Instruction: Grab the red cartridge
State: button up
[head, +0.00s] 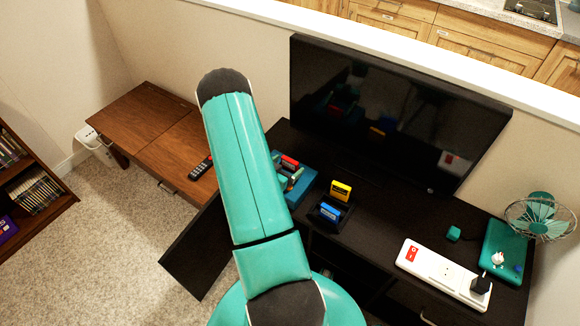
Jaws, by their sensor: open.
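A small red block (290,162), which looks like the red cartridge, sits at the back of a blue box (304,188) on the dark TV cabinet. Other small pieces lie in the box around it, and my arm covers the box's left part. A yellow cartridge (341,190) and a blue cartridge (330,212) stand in a black holder just right of the box. My teal arm rises through the middle of the view. My gripper does not show, so its place relative to the red block cannot be told.
A black TV (392,112) stands behind the box. A white power strip (443,272), a teal console (505,252) and a fan (540,217) are at the right. A remote (201,168) lies on the wooden bench (150,125). A dark panel (196,252) juts out left of my arm.

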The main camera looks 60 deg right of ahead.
jog(key=shift+d+f, duration=0.15)
jog(key=shift+d, duration=0.35)
jog(key=shift+c, duration=0.2)
jog(key=c, duration=1)
jog(key=shift+c, duration=0.2)
